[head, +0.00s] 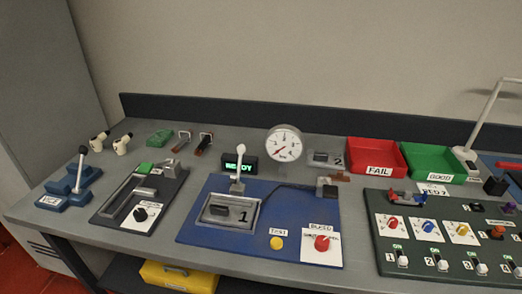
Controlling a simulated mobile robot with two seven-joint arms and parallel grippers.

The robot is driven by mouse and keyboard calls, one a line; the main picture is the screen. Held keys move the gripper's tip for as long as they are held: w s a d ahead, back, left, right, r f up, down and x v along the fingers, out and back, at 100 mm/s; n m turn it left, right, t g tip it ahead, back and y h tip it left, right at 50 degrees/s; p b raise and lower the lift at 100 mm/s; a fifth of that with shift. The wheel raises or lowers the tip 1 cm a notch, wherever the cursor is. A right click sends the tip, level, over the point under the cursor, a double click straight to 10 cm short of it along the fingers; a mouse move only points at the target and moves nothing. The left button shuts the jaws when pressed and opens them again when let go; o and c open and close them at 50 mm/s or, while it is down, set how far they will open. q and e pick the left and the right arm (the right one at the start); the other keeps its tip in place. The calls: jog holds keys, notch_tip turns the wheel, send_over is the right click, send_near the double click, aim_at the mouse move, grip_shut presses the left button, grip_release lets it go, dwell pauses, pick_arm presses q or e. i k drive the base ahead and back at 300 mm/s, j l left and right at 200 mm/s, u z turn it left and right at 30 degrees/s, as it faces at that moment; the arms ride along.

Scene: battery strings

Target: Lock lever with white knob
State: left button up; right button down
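A lever with a white knob (240,165) stands nearly upright at the back of a metal fixture (252,205) on the blue board (195,230). I cannot tell from this view whether either lever is latched. Neither of my grippers is in view.
A lit green display (240,163) and a round gauge (284,144) stand behind the fixture. A yellow button (277,242) and a red button (322,243) are at the board's front. Red (376,156) and green (432,163) trays sit at the back right, beyond a switch panel (440,235).

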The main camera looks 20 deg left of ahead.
aim_at(240, 149)
jog(key=l, duration=0.25)
jog(key=i+l, duration=0.15)
jog(key=l, duration=0.15)
jog(key=u, duration=2.1)
